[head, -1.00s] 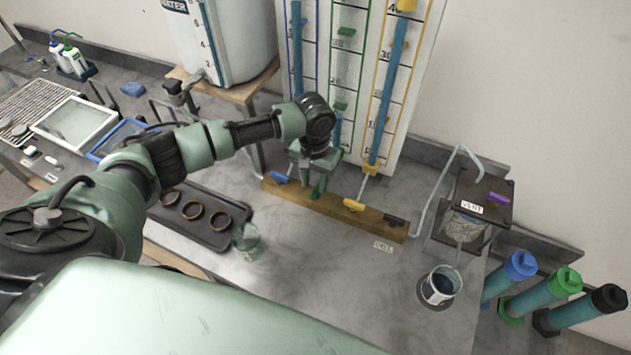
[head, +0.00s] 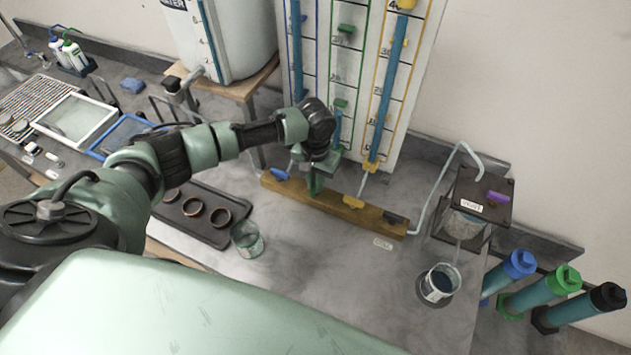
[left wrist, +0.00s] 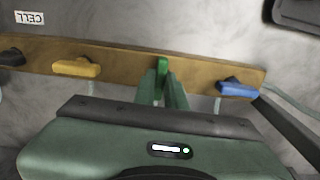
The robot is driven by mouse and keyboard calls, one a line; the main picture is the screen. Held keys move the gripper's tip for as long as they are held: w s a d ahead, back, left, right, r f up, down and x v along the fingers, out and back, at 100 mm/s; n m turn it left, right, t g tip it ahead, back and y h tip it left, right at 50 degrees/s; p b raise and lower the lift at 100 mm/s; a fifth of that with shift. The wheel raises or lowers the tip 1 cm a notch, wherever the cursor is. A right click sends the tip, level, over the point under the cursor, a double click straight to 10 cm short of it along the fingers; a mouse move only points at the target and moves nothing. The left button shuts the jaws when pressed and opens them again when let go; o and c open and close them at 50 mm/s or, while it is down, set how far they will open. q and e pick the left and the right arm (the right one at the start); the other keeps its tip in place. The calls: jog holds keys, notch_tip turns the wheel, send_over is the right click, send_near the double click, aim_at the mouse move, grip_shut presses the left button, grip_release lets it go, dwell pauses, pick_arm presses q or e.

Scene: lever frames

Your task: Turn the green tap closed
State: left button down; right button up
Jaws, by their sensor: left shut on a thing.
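The green tap (left wrist: 162,66) sits on a wooden rail (head: 325,203), between a blue tap (head: 279,174) and a yellow tap (head: 353,201). In the left wrist view its handle shows between the fingertips of my left gripper (left wrist: 163,78), which is shut on it. In the head view my left gripper (head: 316,178) reaches down to the rail from above, and the arm and fingers hide most of the green tap. My right gripper is not in view.
A black tap (head: 396,218) is at the rail's right end, near a CELL label (head: 383,244). A glass beaker (head: 247,239) stands in front of the rail, beside a dark tray (head: 182,222) of rings. A cup (head: 438,284) stands at right. The board with tubes (head: 346,80) rises behind.

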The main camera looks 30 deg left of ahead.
pick_arm(q)
jog(key=shift+m, duration=0.8)
jog(key=m, duration=1.1)
jog(key=shift+w+m, duration=0.1)
jog(key=shift+m, duration=2.4)
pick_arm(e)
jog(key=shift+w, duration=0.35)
pick_arm(q)
jog(key=shift+d, duration=0.1)
jog(key=c, duration=1.5)
grip_release()
jog(key=shift+o, duration=0.2)
jog(key=shift+r, duration=0.1)
